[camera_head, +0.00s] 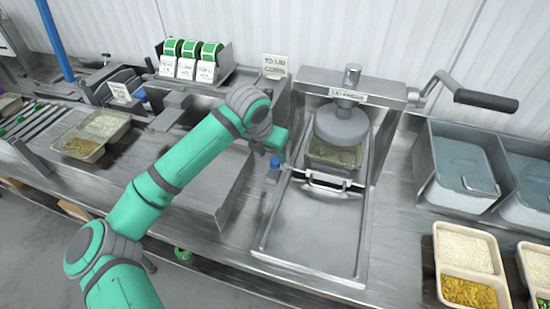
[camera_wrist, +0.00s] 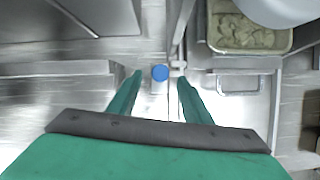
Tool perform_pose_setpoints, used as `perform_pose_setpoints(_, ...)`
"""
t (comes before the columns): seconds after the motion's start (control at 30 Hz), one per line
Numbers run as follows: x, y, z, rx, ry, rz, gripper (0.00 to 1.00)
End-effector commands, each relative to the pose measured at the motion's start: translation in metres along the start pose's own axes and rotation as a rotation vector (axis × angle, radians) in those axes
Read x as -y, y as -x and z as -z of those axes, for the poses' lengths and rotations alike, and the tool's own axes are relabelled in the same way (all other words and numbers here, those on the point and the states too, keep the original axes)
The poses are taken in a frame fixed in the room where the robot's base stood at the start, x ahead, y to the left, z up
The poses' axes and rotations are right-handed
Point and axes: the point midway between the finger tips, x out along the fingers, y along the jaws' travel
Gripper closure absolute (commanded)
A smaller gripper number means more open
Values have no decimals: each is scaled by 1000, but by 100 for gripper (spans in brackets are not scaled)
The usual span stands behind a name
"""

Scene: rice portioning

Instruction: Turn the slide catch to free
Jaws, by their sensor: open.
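The slide catch shows as a blue knob (camera_head: 274,162) at the left side of the lid press slide; it also shows in the wrist view (camera_wrist: 159,72), on a small pale metal piece. My gripper (camera_head: 277,148) is just above and beside the knob. In the wrist view my gripper's fingers (camera_wrist: 159,78) are open, one on each side of the knob, with visible gaps. Whether the fingertips are down at knob height is hard to tell. The slide's carrier (camera_head: 326,183) with its front handle sits under the press head, holding a filled tray (camera_head: 335,155).
The lid press (camera_head: 352,80) has a round head over the tray and a crank handle (camera_head: 485,100) at right. Lidded steel bins (camera_head: 462,165) and filled two-part trays (camera_head: 468,265) stand at right. The slide bed (camera_head: 315,235) in front is empty. Label rolls (camera_head: 190,50) stand behind my arm.

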Motion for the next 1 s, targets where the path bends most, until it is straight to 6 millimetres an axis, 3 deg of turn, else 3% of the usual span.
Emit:
perform_pose_setpoints(0.1,1,-19,0,-1,0,2,55)
perform_pose_setpoints(0.3,2,-38,-1,0,-3,2,55)
perform_pose_setpoints(0.67,4,-42,-2,0,-6,3,55)
perform_pose_setpoints(0.83,4,-42,-2,1,-6,3,93)
perform_pose_setpoints(1.0,4,-42,-2,1,-7,4,96)
